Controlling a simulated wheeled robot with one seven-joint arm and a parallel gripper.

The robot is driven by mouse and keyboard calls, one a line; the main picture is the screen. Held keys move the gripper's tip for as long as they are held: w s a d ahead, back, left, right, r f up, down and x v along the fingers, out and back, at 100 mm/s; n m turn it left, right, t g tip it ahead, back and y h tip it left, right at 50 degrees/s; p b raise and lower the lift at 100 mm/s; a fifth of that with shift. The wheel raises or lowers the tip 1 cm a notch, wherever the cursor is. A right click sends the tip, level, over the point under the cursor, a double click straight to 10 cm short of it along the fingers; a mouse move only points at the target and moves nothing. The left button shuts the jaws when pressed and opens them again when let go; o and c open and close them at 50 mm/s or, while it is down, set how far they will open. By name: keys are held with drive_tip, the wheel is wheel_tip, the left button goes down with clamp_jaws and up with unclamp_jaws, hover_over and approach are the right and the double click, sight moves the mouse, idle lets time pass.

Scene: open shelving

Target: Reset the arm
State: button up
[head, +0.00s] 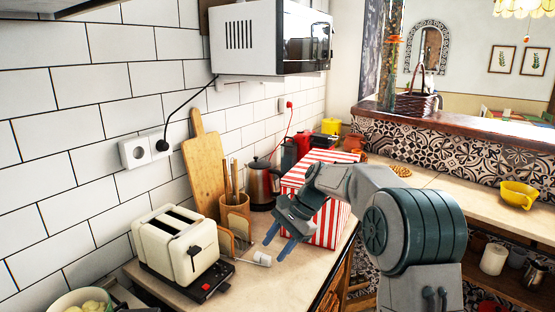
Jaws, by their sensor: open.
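My arm rises from the lower right and reaches left over the counter (265,285). My gripper (279,240) hangs at its end, with its blue fingers apart and nothing visible between them. It is in front of a red and white striped box (328,226), which my arm partly hides. A small white cylindrical item (262,259) is just left of the fingers; I cannot tell whether they touch.
A cream toaster (178,245), a wooden utensil holder (235,212), a cutting board (204,170) and a kettle (263,185) stand left of my gripper. A microwave (270,40) hangs above.

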drive_tip(key=s+d+n+t+h, duration=0.2)
drive_tip(key=s+d, duration=0.5)
drive_tip(key=s, duration=0.8)
drive_tip(key=s+d+n+t+h, duration=0.2)
drive_tip(key=s+d+n+h, duration=0.2)
drive_tip(key=s, duration=1.1)
drive_tip(key=d+n, duration=0.2)
drive_tip(key=d, duration=0.2)
drive_tip(key=shift+f+n, duration=0.35)
drive_tip(key=shift+n, duration=0.05)
